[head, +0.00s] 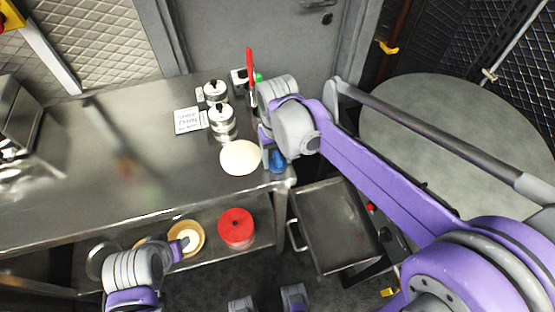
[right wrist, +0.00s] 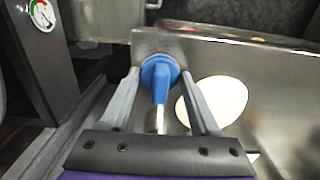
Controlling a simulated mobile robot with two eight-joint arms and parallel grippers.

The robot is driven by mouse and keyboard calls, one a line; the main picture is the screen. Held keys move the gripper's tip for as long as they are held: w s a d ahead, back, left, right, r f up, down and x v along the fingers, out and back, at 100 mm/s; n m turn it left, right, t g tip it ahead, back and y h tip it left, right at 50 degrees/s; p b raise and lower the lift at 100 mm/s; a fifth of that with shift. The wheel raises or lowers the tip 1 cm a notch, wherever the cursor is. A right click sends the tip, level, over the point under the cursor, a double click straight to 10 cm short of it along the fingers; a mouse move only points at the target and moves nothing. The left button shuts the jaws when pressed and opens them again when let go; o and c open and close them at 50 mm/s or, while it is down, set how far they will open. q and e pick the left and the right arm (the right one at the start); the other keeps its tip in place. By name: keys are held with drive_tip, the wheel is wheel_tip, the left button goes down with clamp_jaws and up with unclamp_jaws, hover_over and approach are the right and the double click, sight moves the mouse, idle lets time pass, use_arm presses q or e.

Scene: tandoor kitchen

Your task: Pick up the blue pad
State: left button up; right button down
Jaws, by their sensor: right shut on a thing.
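The blue pad (head: 278,161) is at the right end of the steel counter (head: 60,190), partly hidden by my right gripper in the head view. In the right wrist view the blue pad (right wrist: 160,72) shows a round blue disc and a blue handle, between the two grey fingers. My right gripper (right wrist: 160,84) is shut on it. In the head view my right gripper (head: 268,152) is mostly hidden by its own wrist. My left gripper (head: 183,243) is at the lower left, by the lower shelf; its fingers are too small to tell their state.
A pale dough disc (head: 240,158) lies on the counter just left of the pad. Metal canisters (head: 222,125) and a white sign (head: 187,120) stand behind it. A red container (head: 236,228) and a bowl (head: 190,232) are on the lower shelf. A large round grey surface (head: 450,120) stands at right.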

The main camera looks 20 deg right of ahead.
sight(277, 156)
drive_tip(key=shift+r, duration=0.15)
wheel_tip(277, 156, up, 10)
drive_tip(key=shift+f+p, duration=0.1)
drive_tip(key=shift+p, duration=0.25)
drive_tip(key=c, duration=0.7)
unclamp_jaws()
drive_tip(key=c, duration=0.6)
drive_tip(key=shift+a, duration=0.1)
